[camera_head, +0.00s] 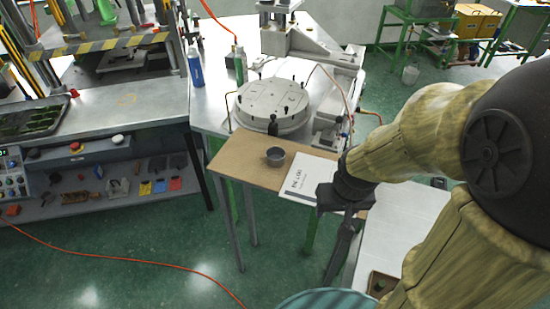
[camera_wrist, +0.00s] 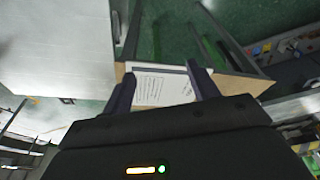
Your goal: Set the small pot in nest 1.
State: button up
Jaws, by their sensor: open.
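A small dark grey pot (camera_head: 275,156) stands upright on the brown wooden board, left of a white printed sheet. My gripper (camera_wrist: 161,76) is open and empty, with its two dark fingers apart in the wrist view. In the head view my gripper (camera_head: 343,200) hangs at the right end of the board, to the right of the pot and apart from it. The pot does not show in the wrist view. A brown square holder (camera_head: 372,291) with a dark round thing in it sits at the bottom edge of the head view. I cannot tell which place is nest 1.
The white sheet (camera_head: 309,176) lies on the wooden board (camera_head: 232,166). Behind it stands a round grey machine plate (camera_head: 272,105) with a small dark knob-topped piece at its front. A blue bottle (camera_head: 195,67) stands back left. A white tabletop (camera_head: 411,215) is at right, mostly bare.

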aim_at(276, 165)
jog(key=o, duration=0.4)
jog(key=w+a+r+p, duration=0.1)
jog(key=w+a, duration=0.1)
jog(key=w, duration=0.3)
jog(key=w+a+r+p, duration=0.1)
jog(key=w+r+p, duration=0.1)
jog(key=w, duration=0.3)
jog(key=w+a+r+p, duration=0.1)
jog(key=w+a+p, duration=0.1)
jog(key=w, duration=0.2)
jog(key=shift+w+a+r, duration=0.15)
jog(key=shift+w+a, duration=0.2)
jog(key=shift+w, duration=0.05)
jog(key=w+a+p, duration=0.1)
jog(key=w+a, duration=0.1)
jog(key=w, duration=0.1)
jog(key=w+a+p, duration=0.1)
jog(key=w+a, duration=0.2)
jog(key=w+a+p, duration=0.1)
jog(key=w+a, duration=0.1)
jog(key=w, duration=0.1)
jog(key=shift+w+a+r, duration=0.1)
jog(key=shift+w+a, duration=0.1)
jog(key=shift+w, duration=0.05)
jog(key=shift+t, duration=0.3)
